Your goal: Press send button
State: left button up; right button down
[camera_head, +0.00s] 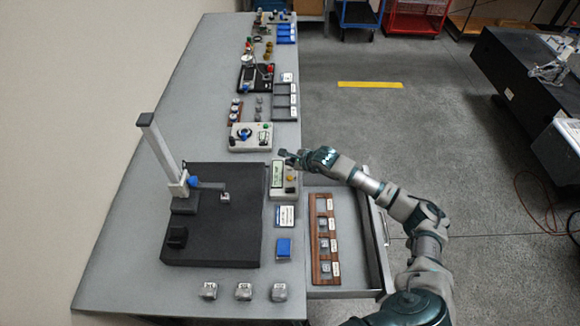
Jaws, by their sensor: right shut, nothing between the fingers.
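A small grey-beige box with a greenish display (277,174) stands on the bench beside the black plate, with small buttons on its lower face. Which of them is the send button is too small to tell. My right gripper (285,155) is shut and empty. It is just above the upper right side of the display box in the picture; whether it touches the box I cannot tell. My left gripper is not in view.
A black plate (215,235) with a gantry post (158,150) fills the bench's left. An open drawer (352,228) holds a wooden rack (323,235). Metal blocks (243,291) sit at the front. A knob box (250,137) stands behind the display box.

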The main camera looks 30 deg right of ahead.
aim_at(291, 168)
jog(key=shift+r, duration=0.25)
jog(key=shift+r+p, duration=1.3)
jog(key=shift+r, duration=1.15)
jog(key=shift+f, duration=0.1)
